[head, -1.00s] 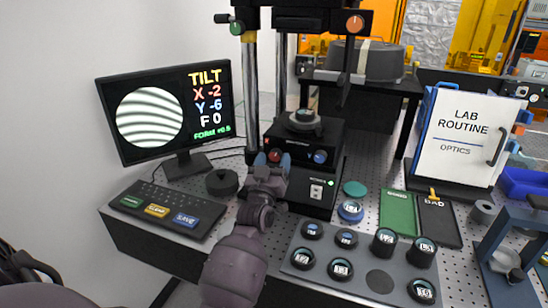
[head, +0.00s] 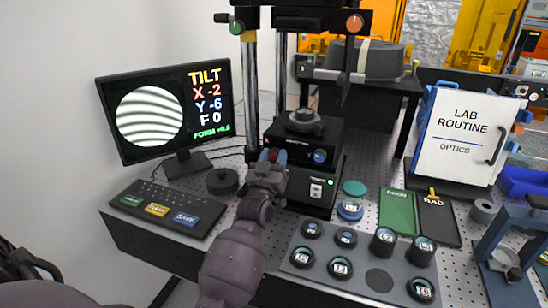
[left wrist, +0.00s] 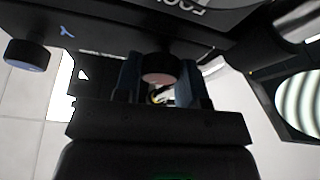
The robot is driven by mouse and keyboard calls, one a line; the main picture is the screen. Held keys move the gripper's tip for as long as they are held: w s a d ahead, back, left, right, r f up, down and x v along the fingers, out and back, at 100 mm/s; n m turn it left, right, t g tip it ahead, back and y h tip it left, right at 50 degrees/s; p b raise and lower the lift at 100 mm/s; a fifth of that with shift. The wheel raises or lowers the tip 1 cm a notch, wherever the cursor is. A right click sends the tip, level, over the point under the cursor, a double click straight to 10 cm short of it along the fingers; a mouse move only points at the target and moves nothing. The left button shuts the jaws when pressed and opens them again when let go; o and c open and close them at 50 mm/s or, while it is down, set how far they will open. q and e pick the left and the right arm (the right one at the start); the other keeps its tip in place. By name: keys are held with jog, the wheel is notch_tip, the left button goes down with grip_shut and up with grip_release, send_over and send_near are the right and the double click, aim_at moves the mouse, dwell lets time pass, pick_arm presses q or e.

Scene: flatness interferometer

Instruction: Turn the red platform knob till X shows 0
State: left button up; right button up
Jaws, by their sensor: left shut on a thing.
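The red platform knob (head: 273,154) is on the front of the black interferometer stage (head: 296,143). My left gripper (head: 272,157) is shut on it, its blue fingertips on either side. In the left wrist view the knob (left wrist: 158,74) shows as a pinkish round face between the two fingers of the gripper (left wrist: 160,82). The monitor (head: 166,108) reads TILT, X -2, Y -6, F 0, beside a round picture of curved fringes. My right gripper is not in view.
A blue knob (head: 320,156) sits right of the red one; a switch (head: 316,190) is below. A keypad (head: 168,208) and a black puck (head: 222,181) lie to the left. A tray (head: 375,252) of several lenses lies in front right.

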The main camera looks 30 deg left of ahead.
pick_arm(q)
jog(key=m+h, duration=0.1)
jog(key=m, duration=0.2)
jog(key=m+h+p, duration=0.1)
jog(key=m+h, duration=0.1)
jog(key=m, duration=0.1)
jog(key=shift+r+t, duration=0.1)
jog(key=shift+t, duration=0.3)
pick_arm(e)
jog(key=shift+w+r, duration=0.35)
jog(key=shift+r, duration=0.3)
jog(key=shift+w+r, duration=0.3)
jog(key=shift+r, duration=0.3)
pick_arm(q)
jog(key=o, duration=0.6)
jog(key=shift+o, duration=1.6)
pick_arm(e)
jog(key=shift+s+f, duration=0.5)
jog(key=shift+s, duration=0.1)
pick_arm(q)
jog(key=shift+s, duration=0.15)
